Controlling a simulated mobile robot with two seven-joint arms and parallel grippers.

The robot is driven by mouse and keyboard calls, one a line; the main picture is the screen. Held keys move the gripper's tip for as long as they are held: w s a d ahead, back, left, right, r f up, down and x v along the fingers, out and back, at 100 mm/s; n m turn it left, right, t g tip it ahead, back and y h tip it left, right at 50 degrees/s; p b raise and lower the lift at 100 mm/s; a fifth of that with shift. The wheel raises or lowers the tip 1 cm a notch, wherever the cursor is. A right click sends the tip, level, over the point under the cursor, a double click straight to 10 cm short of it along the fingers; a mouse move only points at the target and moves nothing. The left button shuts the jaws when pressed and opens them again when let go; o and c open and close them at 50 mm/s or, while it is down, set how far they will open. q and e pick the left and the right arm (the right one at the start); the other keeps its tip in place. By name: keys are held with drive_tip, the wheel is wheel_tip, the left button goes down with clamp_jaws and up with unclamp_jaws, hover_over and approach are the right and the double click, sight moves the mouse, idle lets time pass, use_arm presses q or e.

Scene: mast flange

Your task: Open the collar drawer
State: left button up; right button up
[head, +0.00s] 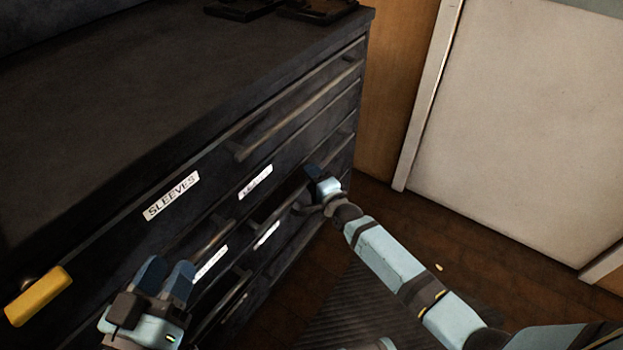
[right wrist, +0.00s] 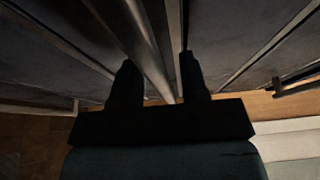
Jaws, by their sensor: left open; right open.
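A dark chest of drawers (head: 130,130) fills the left and middle of the head view. One upper drawer label reads SLEEVES (head: 172,195). Other white labels, such as a second upper one (head: 255,182) and a lower one (head: 266,235), are too small or blurred to read, so I cannot tell which drawer is the collar drawer. My right gripper (head: 316,178) is at a handle towards the right end of the front. In the right wrist view, a long bar handle (right wrist: 148,45) runs between its open fingers (right wrist: 157,68). My left gripper (head: 168,272) is open and empty in front of the lower left drawers.
A yellow block-like piece (head: 38,296) sticks out at the lower left. Dark objects (head: 318,9) lie on the chest's top at the back. A pale panel (head: 530,120) stands right of the chest. A ribbed dark mat (head: 350,310) lies on the brown floor.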

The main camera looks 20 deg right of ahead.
clamp_jaws()
